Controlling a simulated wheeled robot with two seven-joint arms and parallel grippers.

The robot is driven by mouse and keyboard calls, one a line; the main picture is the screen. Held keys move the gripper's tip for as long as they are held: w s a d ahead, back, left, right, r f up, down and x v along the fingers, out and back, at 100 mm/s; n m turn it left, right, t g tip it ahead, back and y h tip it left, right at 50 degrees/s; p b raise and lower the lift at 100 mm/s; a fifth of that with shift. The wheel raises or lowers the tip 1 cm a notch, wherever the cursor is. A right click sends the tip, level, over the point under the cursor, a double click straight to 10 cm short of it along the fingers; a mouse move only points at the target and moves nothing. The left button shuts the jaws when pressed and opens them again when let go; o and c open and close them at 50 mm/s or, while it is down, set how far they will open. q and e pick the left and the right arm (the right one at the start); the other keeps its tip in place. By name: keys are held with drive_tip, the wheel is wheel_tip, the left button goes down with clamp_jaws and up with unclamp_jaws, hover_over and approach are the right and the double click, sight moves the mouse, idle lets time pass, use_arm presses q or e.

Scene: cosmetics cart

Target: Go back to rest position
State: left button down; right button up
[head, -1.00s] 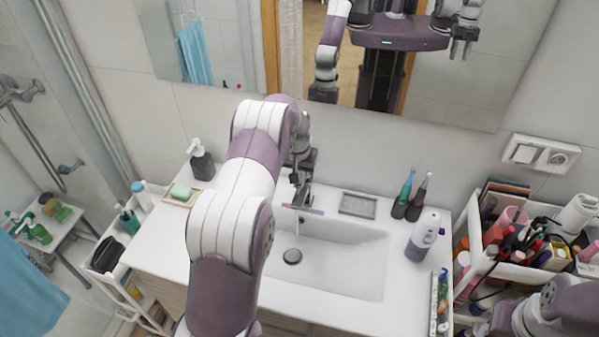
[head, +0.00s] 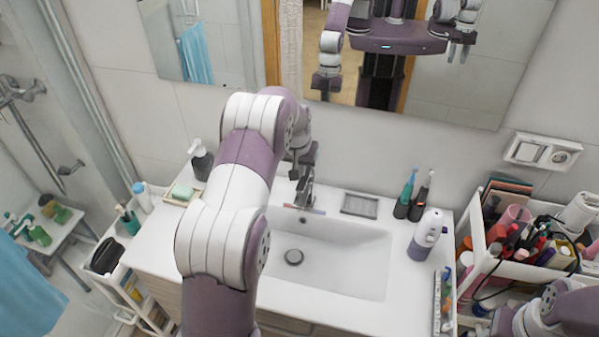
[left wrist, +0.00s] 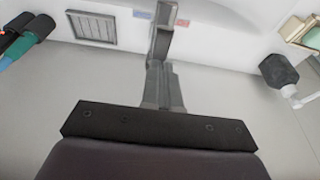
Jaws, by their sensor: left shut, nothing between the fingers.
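My left arm reaches over the washbasin counter from the bottom of the head view. My left gripper (head: 304,162) is above the grey tap (head: 304,190), near the mirror wall, and is partly hidden by my own wrist. In the left wrist view its black base fills the bottom and the grey fingers (left wrist: 162,88) are together and empty. The tap (left wrist: 165,25) shows just beyond them; I cannot tell the gap between. My right arm (head: 560,312) shows only as a link at the bottom right. Its gripper appears only as a small reflection in the mirror.
The basin (head: 330,262) is empty. A soap dispenser (head: 201,160) and soap dish (head: 180,195) stand left. Electric toothbrushes (head: 408,200) and a white-purple bottle (head: 425,238) stand right. A full cosmetics cart (head: 472,228) is beside my right arm. The mirror (head: 450,85) is behind.

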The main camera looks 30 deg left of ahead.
use_arm(q)
drive_tip(key=s+b+v, duration=0.1)
drive_tip(key=b+v, duration=0.2)
drive_tip(key=v, duration=0.6)
drive_tip(key=s+d+f+m+b, duration=0.1)
drive_tip(key=s+d+f, duration=0.3)
drive_tip(key=s, duration=0.4)
drive_tip(key=s+d+f+m+g+b, duration=0.1)
drive_tip(key=s+d+f+b, duration=0.2)
drive_tip(key=s+d+f, duration=0.2)
drive_tip(key=s+d+f+b, duration=0.3)
drive_tip(key=s+d, duration=0.3)
drive_tip(key=s, duration=0.4)
drive_tip(key=shift+s+d+f+m+g+h, duration=0.3)
drive_tip(key=shift+s+f+m, duration=0.1)
drive_tip(key=shift+f, duration=0.25)
use_arm(e)
wheel_tip(320, 180, down, 12)
drive_tip(key=shift+r, duration=0.15)
